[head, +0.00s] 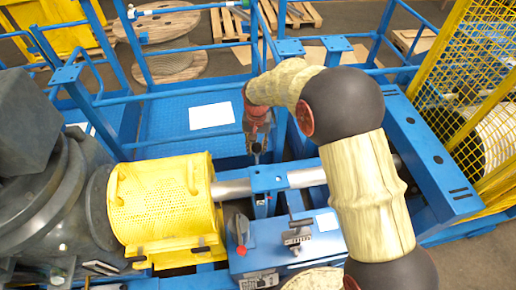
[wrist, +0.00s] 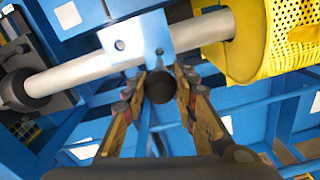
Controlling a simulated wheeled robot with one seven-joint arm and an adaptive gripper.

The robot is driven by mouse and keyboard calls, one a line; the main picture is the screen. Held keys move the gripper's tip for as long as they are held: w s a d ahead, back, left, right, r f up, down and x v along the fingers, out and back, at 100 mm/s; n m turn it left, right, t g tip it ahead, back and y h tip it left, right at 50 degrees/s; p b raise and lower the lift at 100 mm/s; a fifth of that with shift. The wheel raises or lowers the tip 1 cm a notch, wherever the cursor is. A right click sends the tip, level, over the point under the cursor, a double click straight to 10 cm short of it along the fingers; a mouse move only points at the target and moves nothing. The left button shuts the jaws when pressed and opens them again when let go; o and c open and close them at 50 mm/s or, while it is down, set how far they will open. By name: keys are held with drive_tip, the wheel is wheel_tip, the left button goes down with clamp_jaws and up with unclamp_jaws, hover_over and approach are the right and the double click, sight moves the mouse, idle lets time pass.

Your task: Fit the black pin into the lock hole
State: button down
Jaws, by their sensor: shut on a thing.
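My gripper (head: 257,127) hangs at the far side of the shaft, above and behind a blue bracket (head: 269,178). In the wrist view its two fingers (wrist: 159,84) are closed on the black pin (wrist: 159,88), whose round dark end shows between the fingertips. In the head view only a small dark part of the pin (head: 256,148) shows below the gripper. The blue bracket (wrist: 135,38) spans the grey shaft. A light round hole (wrist: 120,45) shows on it, left of the pin in the wrist view. The pin appears apart from that hole.
A yellow perforated guard (head: 165,205) stands left of the bracket; the grey shaft (head: 232,190) runs out of it. A blue box with a lever (head: 240,228) and a red part sits in front. Blue railings (head: 150,95) and a yellow mesh fence (head: 450,85) bound the area.

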sight(257, 157)
drive_tip(key=shift+f, duration=0.1)
drive_tip(key=shift+f+b, duration=1.55)
drive_tip(key=shift+f, duration=1.25)
drive_tip(key=shift+f+b, duration=2.1)
drive_tip(key=shift+f, duration=1.95)
drive_tip(key=c, duration=1.3)
unclamp_jaws()
drive_tip(key=shift+c, duration=0.2)
wheel_tip(257, 157, up, 12)
drive_tip(key=shift+r, duration=0.1)
